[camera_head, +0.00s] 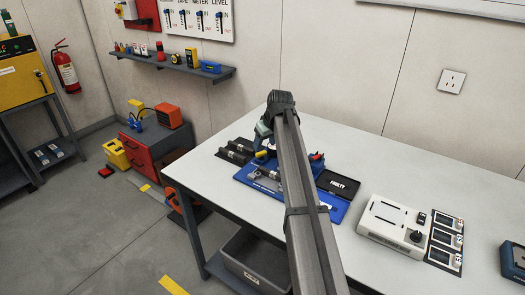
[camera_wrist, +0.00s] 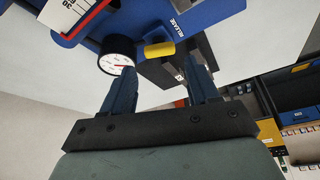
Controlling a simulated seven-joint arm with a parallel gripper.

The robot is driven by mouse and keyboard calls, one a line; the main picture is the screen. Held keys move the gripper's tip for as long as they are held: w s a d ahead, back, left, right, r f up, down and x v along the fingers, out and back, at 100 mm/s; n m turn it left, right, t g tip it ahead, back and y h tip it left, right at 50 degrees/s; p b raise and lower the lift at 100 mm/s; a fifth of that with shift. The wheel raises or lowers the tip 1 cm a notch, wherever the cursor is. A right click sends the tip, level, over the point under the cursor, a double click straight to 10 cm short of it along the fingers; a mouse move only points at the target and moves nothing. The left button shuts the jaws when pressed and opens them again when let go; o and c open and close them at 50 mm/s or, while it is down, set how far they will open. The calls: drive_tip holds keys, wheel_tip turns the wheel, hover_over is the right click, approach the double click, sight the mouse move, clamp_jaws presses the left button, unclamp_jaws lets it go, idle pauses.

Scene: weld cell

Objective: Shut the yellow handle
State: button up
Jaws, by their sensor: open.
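The yellow handle (camera_wrist: 159,49) is a short rounded grip on a blue device (camera_wrist: 205,12) marked RELEASE, seen in the wrist view. A round white dial gauge (camera_wrist: 116,54) sits left of it. My gripper (camera_wrist: 163,72) is open, its two dark blue fingers spread on either side below the handle, with nothing between them that I can see held. Whether a finger touches anything is unclear.
A blue tray (camera_head: 335,208) and a black panel marked FAULTY (camera_head: 338,184) lie on the white table (camera_head: 390,165). Dark cylinders (camera_head: 237,151) lie left of the device. A white control box (camera_head: 395,222) stands to the right. The back of the table is clear.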

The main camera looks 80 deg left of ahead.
sight(261, 153)
drive_tip(key=shift+x, duration=2.7)
drive_tip(key=shift+a, duration=0.1)
drive_tip(key=shift+c, duration=0.2)
drive_tip(key=c, duration=0.7)
drive_tip(key=shift+c, duration=0.2)
drive_tip(key=shift+m, duration=0.4)
drive_tip(key=m+t, duration=0.1)
drive_tip(key=m, duration=0.1)
drive_tip(key=shift+s+m+y, duration=0.2)
drive_tip(key=shift+m+y, duration=0.1)
drive_tip(key=shift+m, duration=0.1)
drive_tip(key=m+t, duration=0.1)
drive_tip(key=m, duration=0.2)
drive_tip(key=shift+s+m+t, duration=0.15)
drive_tip(key=shift+m+t, duration=0.15)
drive_tip(key=shift+t, duration=0.1)
drive_tip(key=m+t, duration=0.1)
drive_tip(key=m, duration=0.2)
drive_tip(key=m+h, duration=0.1)
drive_tip(key=m, duration=0.2)
drive_tip(key=shift+s+a+t, duration=0.1)
drive_tip(key=shift+s+t, duration=0.05)
drive_tip(key=shift+t, duration=0.25)
